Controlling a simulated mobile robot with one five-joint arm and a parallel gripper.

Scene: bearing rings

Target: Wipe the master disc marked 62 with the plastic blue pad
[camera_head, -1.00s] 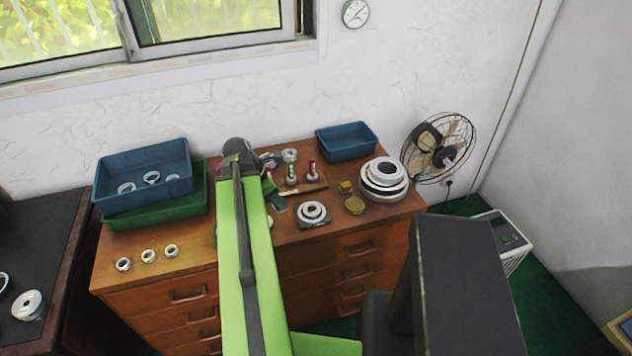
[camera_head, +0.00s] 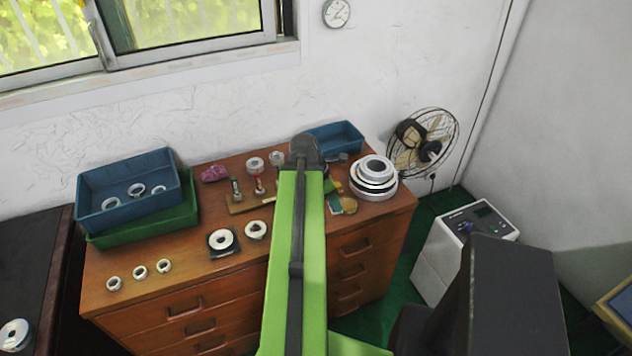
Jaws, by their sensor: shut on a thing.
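My gripper (camera_head: 329,187) shows only in part, beside the far end of my green arm, over the right part of the wooden cabinet. It is shut on a small blue-green piece (camera_head: 333,204) that looks like the pad, just left of a round brass-coloured piece (camera_head: 349,205). I cannot tell whether the pad touches anything. A pale disc (camera_head: 222,240) lies on a dark square plate left of my arm, with another ring (camera_head: 256,229) beside it. A stack of large discs (camera_head: 374,178) stands at the right. No number is readable, so I cannot tell which disc is 62.
A blue tray (camera_head: 93,216) sits on a green tray (camera_head: 120,237) at the left; another blue tray (camera_head: 349,132) is at the back. A wooden rack (camera_head: 237,209), a pink cloth (camera_head: 213,173) and several small rings are on the cabinet. A fan (camera_head: 425,143) is at the right.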

